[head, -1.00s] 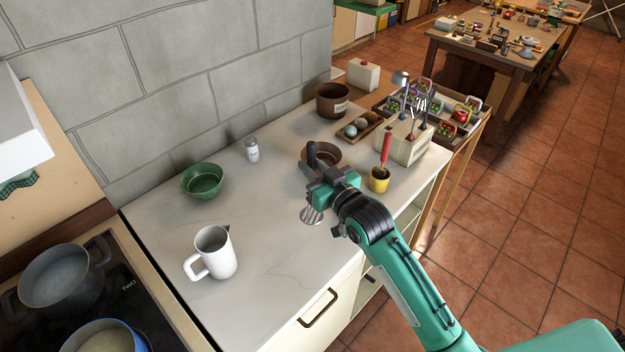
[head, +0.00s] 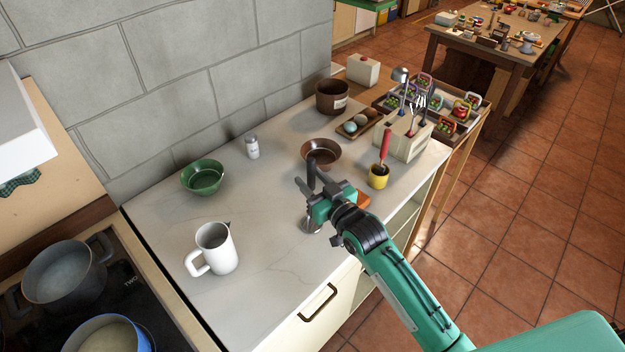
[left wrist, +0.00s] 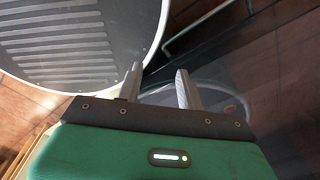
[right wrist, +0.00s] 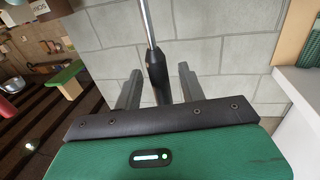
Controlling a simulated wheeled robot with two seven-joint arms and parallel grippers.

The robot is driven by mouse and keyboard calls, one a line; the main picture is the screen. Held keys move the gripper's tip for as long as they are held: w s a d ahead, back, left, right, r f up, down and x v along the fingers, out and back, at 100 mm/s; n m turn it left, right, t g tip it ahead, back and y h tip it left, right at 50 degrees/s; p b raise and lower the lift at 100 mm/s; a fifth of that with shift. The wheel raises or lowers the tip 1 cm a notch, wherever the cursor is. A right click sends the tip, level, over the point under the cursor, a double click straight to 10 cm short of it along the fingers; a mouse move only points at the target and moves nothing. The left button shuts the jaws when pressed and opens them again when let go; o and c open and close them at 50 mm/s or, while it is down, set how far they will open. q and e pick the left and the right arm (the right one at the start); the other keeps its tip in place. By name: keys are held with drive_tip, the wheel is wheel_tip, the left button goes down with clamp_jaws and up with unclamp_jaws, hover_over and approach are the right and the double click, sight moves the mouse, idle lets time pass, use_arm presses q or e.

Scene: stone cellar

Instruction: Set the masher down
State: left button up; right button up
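The masher (head: 311,170) stands upright on the pale counter (head: 272,255), its black handle up and its metal head low, partly hidden behind my right gripper (head: 312,187). The head appears to rest on the counter. In the right wrist view the masher's black handle (right wrist: 156,75) and metal shaft show between the fingers of my right gripper (right wrist: 160,88). The fingers are spread on both sides of the handle, with a small gap each side. My left gripper (left wrist: 160,78) is open and empty in the left wrist view, and out of the head view.
A white jug (head: 215,248), green bowl (head: 203,178), shaker (head: 252,147) and brown bowl (head: 322,153) stand around. Counter between jug and masher is clear.

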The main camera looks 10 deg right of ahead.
drive_tip(key=shift+r, duration=0.1)
drive_tip(key=b+v, duration=0.3)
drive_tip(key=v, duration=0.9)
idle(0.4)
